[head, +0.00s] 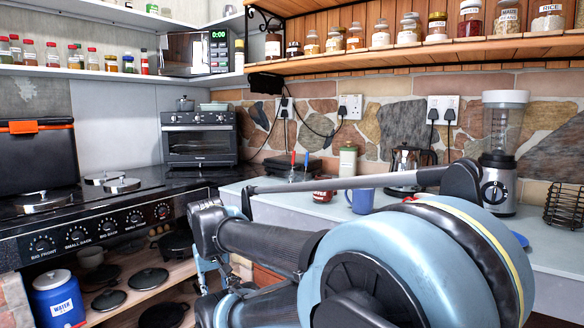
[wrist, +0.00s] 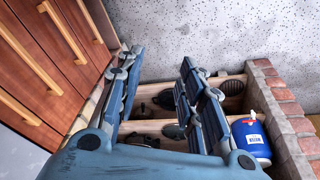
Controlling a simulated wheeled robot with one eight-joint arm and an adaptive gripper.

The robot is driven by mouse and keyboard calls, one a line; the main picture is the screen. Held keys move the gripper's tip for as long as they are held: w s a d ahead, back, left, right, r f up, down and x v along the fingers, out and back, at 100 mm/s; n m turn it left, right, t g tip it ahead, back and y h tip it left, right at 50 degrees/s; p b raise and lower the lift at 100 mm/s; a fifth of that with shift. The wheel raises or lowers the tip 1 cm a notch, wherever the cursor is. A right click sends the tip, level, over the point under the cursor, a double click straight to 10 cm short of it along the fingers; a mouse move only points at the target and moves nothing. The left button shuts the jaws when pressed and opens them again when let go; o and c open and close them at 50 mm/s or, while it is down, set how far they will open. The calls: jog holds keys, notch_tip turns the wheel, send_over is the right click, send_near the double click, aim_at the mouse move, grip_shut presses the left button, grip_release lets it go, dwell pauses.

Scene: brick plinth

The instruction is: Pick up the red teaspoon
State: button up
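A thin upright utensil with a red upper end (head: 293,159) stands at the back of the counter in the head view, beside a similar one with a blue end (head: 306,160). The red one may be the red teaspoon; it is too small to be sure. My gripper (wrist: 160,58) is open and empty in the wrist view, its two fingers well apart and pointing down over the low shelf. In the head view it is partly hidden behind my arm, at the left, lower than the counter top and well away from the red utensil. The wrist view shows no teaspoon.
A blue mug (head: 361,200), a red jar (head: 323,197), a moka pot (head: 405,172) and a blender (head: 499,150) stand on the counter (head: 285,203). My arm covers part of it. A blue water container (wrist: 250,140) and pans are below. Drawers (wrist: 55,60) are left in the wrist view.

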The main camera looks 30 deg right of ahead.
jog(key=w+d+r+m+t+h, duration=0.1)
jog(key=w+d+r+m+h, duration=0.35)
jog(key=w+d+r, duration=0.5)
jog(key=w+d+r+m+t+h, duration=0.2)
jog(key=w+d+r+m+h, duration=0.35)
jog(key=w+d, duration=0.75)
jog(key=w+d+r+m+t+h, duration=0.1)
jog(key=w+d+r+m+h, duration=0.1)
jog(key=w+d+r+h, duration=0.65)
jog(key=shift+w+d+r+m+y, duration=0.1)
jog(key=shift+w+d+r+y, duration=0.3)
jog(key=shift+w+d, duration=1.95)
jog(key=shift+w+d+r+m+y, duration=0.15)
jog(key=shift+w+d+y, duration=0.55)
jog(key=shift+d, duration=3.2)
jog(key=shift+w+d+r+m+y, duration=0.1)
jog(key=shift+w+d+r+y, duration=0.2)
jog(key=shift+w+d, duration=2.1)
jog(key=shift+s+d, duration=0.75)
grip_shut()
